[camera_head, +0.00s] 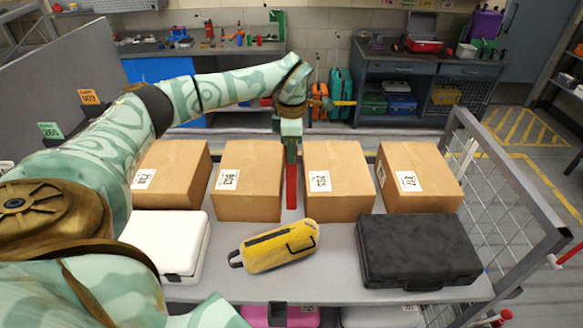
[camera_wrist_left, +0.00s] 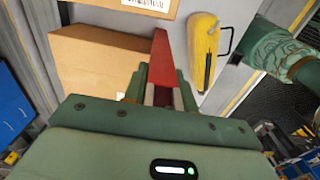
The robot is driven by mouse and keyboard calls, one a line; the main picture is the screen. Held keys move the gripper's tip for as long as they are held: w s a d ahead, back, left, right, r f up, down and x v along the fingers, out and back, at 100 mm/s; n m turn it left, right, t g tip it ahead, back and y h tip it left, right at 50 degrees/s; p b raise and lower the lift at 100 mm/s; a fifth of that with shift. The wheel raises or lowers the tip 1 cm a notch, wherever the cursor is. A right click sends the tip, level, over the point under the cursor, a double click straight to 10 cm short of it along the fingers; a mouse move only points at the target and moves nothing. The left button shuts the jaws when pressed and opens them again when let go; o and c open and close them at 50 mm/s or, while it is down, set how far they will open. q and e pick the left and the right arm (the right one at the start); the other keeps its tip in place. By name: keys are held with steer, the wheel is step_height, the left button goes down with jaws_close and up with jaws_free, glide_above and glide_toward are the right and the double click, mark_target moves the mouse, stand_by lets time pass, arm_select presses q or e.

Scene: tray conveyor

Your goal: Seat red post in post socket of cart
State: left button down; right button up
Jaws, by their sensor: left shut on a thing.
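My left gripper (camera_head: 291,143) is shut on the top part of the red post (camera_head: 291,187). The post hangs close to upright in the gap between the two middle boxes. In the left wrist view the post (camera_wrist_left: 163,62) extends away from the fingers (camera_wrist_left: 163,95) between a box and the yellow pouch. The cart (camera_head: 340,275) is grey, with a wire side at the right. I cannot make out the post socket, and whether the post's lower end touches the shelf is unclear. My right gripper is not in view.
Cardboard boxes (camera_head: 248,180) (camera_head: 338,180) flank the post closely, with more boxes outside them. In front lie a white case (camera_head: 165,240), a yellow pouch (camera_head: 280,246) and a black case (camera_head: 418,250). The cart's wire side (camera_head: 500,190) stands at the right.

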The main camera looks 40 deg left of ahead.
arm_select(q)
steer(key=shift+s+f, duration=0.1)
steer(key=shift+f, duration=3)
steer(key=c, duration=1.1)
jaws_free()
steer(key=shift+f, duration=0.15)
steer(key=shift+o, duration=0.3)
step_height(320, 180, up, 12)
steer(key=shift+f, duration=0.1)
step_height(320, 180, up, 4)
glide_above(292, 168)
steer(key=a, duration=0.2)
steer(key=shift+w+a+t+h, duration=0.1)
steer(key=shift+w+t+h, duration=0.1)
steer(key=shift+t+h, duration=0.2)
steer(key=f, duration=0.5)
steer(key=d+f, duration=0.1)
steer(key=f, duration=0.9)
steer(key=shift+w+d+f, duration=0.15)
steer(key=shift+w+f, duration=0.15)
steer(key=shift+f, duration=0.05)
